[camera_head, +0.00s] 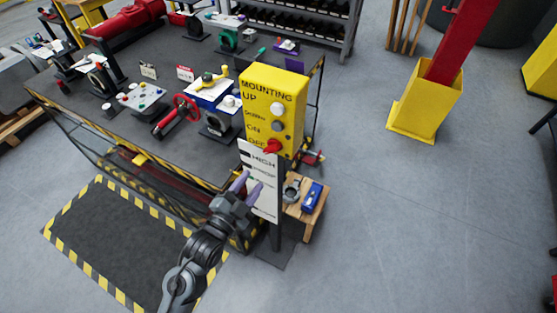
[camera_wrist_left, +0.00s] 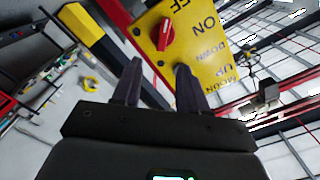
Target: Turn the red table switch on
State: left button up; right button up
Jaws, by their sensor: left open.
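The red switch (camera_head: 272,146) is a rotary knob low on the front of a yellow control box (camera_head: 287,83) on a stand. In the left wrist view the red knob (camera_wrist_left: 166,36) is on the yellow panel (camera_wrist_left: 200,60), beyond the fingertips, near the printed word ON. My left gripper (camera_head: 247,187) is open and empty, below and left of the knob, in front of a white sign. In the left wrist view its two dark fingers (camera_wrist_left: 160,68) point at the panel, with a visible gap before the knob. My right gripper is not in view.
A white lettered sign (camera_head: 262,180) hangs below the box. A small wooden stool (camera_head: 313,211) with a blue item stands to its right. A dark workbench (camera_head: 130,65) with several valves lies behind and left. Open grey floor (camera_head: 400,230) is to the right.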

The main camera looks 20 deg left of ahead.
aim_at(270, 152)
pick_arm(q)
jog(key=w, duration=0.6)
jog(key=w+d+p, duration=0.1)
jog(key=w, duration=0.2)
jog(key=shift+w, duration=0.3)
jog(key=shift+w+d, duration=0.1)
jog(key=shift+w, duration=0.55)
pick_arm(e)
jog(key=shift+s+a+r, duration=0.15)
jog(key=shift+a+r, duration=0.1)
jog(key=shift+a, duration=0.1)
pick_arm(q)
grip_shut()
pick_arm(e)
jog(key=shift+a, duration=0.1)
